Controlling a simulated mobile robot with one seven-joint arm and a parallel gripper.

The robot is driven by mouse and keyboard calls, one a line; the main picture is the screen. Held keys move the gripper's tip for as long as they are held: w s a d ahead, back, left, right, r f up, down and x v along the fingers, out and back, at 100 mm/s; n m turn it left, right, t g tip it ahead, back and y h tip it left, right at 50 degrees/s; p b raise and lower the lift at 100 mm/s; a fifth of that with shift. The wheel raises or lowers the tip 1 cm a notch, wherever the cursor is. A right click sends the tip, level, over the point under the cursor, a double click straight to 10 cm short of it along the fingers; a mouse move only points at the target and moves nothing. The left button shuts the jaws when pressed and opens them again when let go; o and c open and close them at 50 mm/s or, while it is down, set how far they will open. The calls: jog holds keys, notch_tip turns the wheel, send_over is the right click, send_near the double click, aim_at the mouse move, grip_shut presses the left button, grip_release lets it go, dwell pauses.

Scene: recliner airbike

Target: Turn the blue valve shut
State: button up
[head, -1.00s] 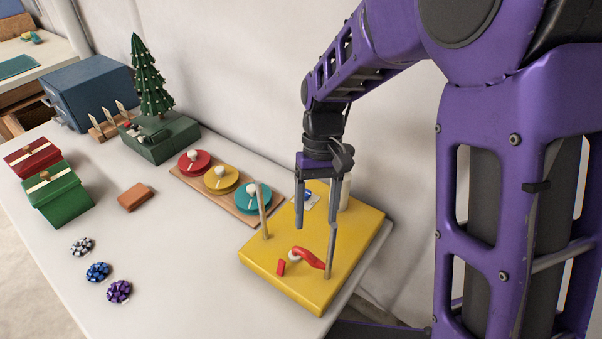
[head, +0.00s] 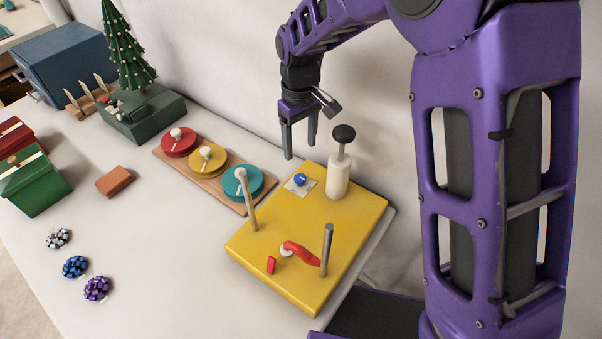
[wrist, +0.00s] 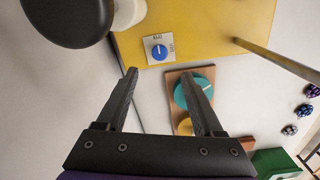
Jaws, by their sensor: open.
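The blue valve (head: 300,180) is a small round knob on a white plate, on the back left part of the yellow board (head: 345,208). In the wrist view the blue valve (wrist: 159,52) shows a white pointer line and small lettering on the plate, too small to read surely. My gripper (head: 300,150) points down, open and empty, above the board's back left edge and apart from the valve. In the wrist view the valve lies just beyond and between the fingertips (wrist: 159,72).
A white cylinder with a black knob (head: 344,134) stands right of the valve. Two upright posts (head: 326,250) (head: 248,205) and a red lever (head: 301,252) are on the board's front part. A rack with red, yellow and teal discs (head: 242,183) lies to the left. The table's front left is mostly clear.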

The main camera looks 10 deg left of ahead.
aim_at(301, 177)
notch_tip(301, 177, down, 11)
jog(key=shift+r+b, duration=0.2)
jog(key=shift+b, duration=0.25)
grip_shut()
